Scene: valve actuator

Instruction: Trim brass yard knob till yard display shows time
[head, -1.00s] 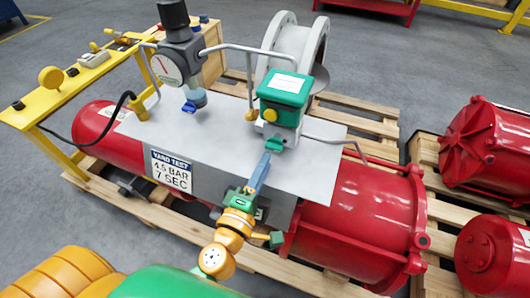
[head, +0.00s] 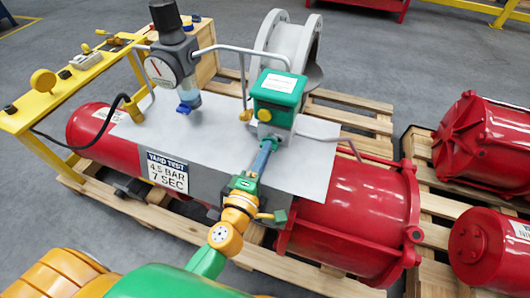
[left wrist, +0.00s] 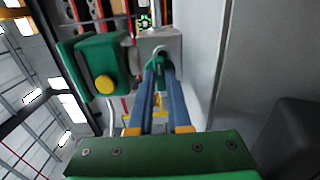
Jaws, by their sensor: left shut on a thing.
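My left gripper (head: 268,146) reaches in from the lower left, its blue fingers shut on a small green fitting (head: 273,142) below the green-topped grey valve box. In the left wrist view the two fingers (left wrist: 160,68) close around this green piece (left wrist: 158,57) under a grey block. The green box (head: 279,88) has a yellow round knob (head: 264,115) on its side, which also shows in the left wrist view (left wrist: 105,84). A small brass-coloured fitting (head: 245,115) sits on the pipe to its left. I cannot make out a display reading. My right gripper is out of view.
A red cylinder (head: 350,205) on a wooden pallet carries a grey plate (head: 215,130) and a "YARD TEST 4.5 BAR 7 SEC" sign (head: 167,171). A gauge (head: 160,68) and regulator stand left of the box. A yellow bench (head: 40,105) is at the left.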

